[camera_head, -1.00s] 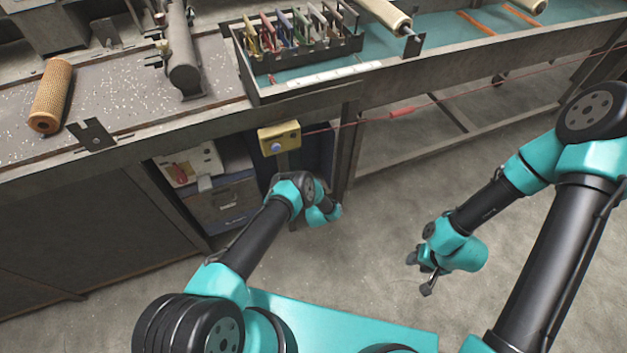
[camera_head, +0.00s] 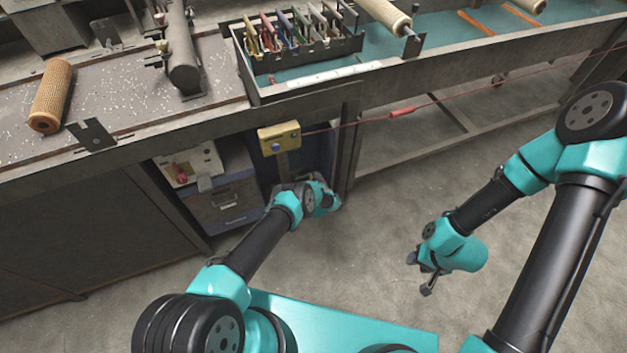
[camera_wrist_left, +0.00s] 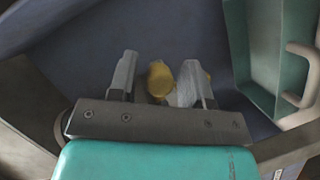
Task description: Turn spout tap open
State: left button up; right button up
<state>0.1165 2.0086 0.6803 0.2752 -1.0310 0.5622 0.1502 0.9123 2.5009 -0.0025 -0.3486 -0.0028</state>
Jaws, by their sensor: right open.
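A yellow part (camera_wrist_left: 161,80), perhaps the spout tap's handle, shows between and behind my left fingers in the left wrist view. I cannot make out its whole shape or what it joins. My left gripper (camera_wrist_left: 155,78) is open around the yellow part's near end; a gap shows at the left finger, while the right finger overlaps the yellow. In the head view my left wrist (camera_head: 308,197) is low at the cabinet opening under the bench, and its fingertips are hidden. My right gripper (camera_head: 419,276) is open and empty above the floor, well away from the bench.
A yellow box with a blue button (camera_head: 280,138) hangs under the bench edge, with a red cord (camera_head: 450,97) running right. A teal bin with a pale handle (camera_wrist_left: 270,60) is right of my left gripper. A dark drawer box (camera_head: 230,200) stands in the cabinet. Open floor lies right.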

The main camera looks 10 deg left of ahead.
aim_at(311, 175)
pick_arm(q)
grip_shut()
jog(key=shift+r, duration=0.15)
dwell(0.4)
jog(key=shift+s+a+r+n+t, duration=0.15)
jog(key=shift+r+n+t, duration=0.45)
jog(key=shift+r+n, duration=0.6)
jog(key=shift+s+a+r+n+t, duration=0.15)
jog(key=shift+r+n+t, duration=0.25)
jog(key=shift+n, duration=0.5)
jog(key=shift+s+a+r+n+t, duration=0.1)
jog(key=shift+a+r+n+t, duration=0.2)
jog(key=shift+n, duration=0.6)
jog(key=shift+d, duration=0.1)
jog(key=shift+o, duration=0.9)
grip_release()
